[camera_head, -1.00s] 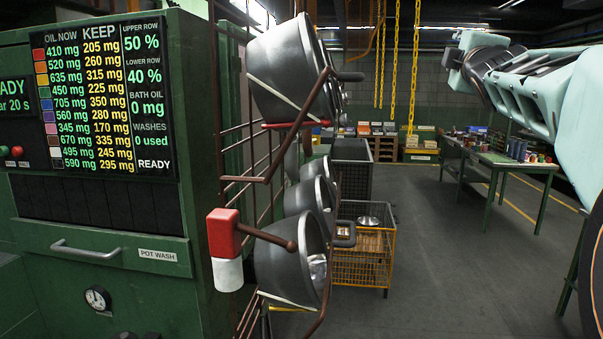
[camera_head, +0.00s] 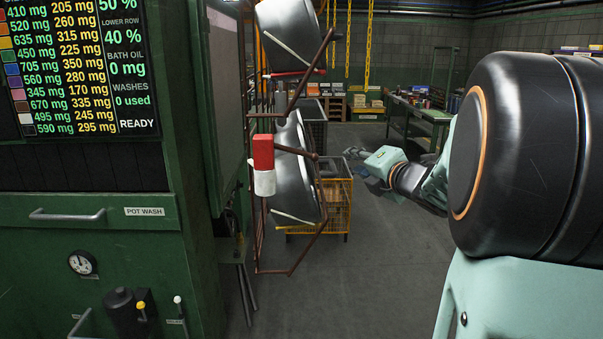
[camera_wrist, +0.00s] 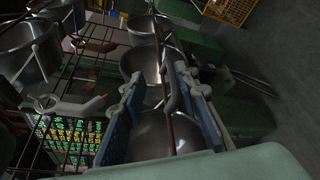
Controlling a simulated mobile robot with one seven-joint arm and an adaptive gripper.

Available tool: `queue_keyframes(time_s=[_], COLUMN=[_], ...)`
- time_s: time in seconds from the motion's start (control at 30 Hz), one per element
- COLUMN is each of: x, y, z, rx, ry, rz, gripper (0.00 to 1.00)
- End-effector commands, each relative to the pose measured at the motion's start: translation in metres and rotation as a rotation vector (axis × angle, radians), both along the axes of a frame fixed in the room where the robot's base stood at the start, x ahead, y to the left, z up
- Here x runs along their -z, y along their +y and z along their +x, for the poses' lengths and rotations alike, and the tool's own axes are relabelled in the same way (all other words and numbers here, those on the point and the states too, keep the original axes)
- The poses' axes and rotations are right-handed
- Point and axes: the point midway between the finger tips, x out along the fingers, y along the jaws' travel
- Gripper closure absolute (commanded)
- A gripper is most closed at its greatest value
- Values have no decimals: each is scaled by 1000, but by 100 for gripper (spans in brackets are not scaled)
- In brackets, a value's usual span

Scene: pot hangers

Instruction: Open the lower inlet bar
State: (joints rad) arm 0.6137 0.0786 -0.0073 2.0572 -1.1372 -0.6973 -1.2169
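The lower bar (camera_head: 308,247) is a thin brown bent rod in front of the lower metal pot (camera_head: 292,185) on the hanger rack. A brown rod (camera_wrist: 160,45) also runs across the wrist view and, in the picture, passes between my fingers; I cannot tell which bar it is or whether they touch. My gripper (camera_head: 355,153) is right of the lower pot in the head view, pointing left towards the rack. In the wrist view my gripper (camera_wrist: 160,80) has its two blue-padded fingers apart, with pots behind them. A red-and-white block (camera_head: 263,165) with a brown lever sits at the rack's left.
The green pot-wash cabinet (camera_head: 100,260) with its display (camera_head: 85,65) stands left. An upper pot (camera_head: 290,30) hangs above. A yellow wire cart (camera_head: 335,205) is behind the rack, and a green workbench (camera_head: 425,115) is farther back. Grey floor is clear at centre.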

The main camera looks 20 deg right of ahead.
Motion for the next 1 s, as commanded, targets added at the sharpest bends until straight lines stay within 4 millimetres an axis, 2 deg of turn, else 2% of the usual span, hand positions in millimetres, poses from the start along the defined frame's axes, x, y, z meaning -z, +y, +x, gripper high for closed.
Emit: queue_keyframes(time_s=[0.1, 0.27, 0.37, 0.73, 1.0], x=[17, 25, 27, 40, 45], y=[5, 9, 10, 14, 14], z=[-6, -3, 8, 71, 95], rx=[-28, -42, -43, -43, -41], ry=[23, 32, 32, 30, 30], rz=[-10, -13, -14, -12, -13], gripper=[71, 71, 71, 71, 71])
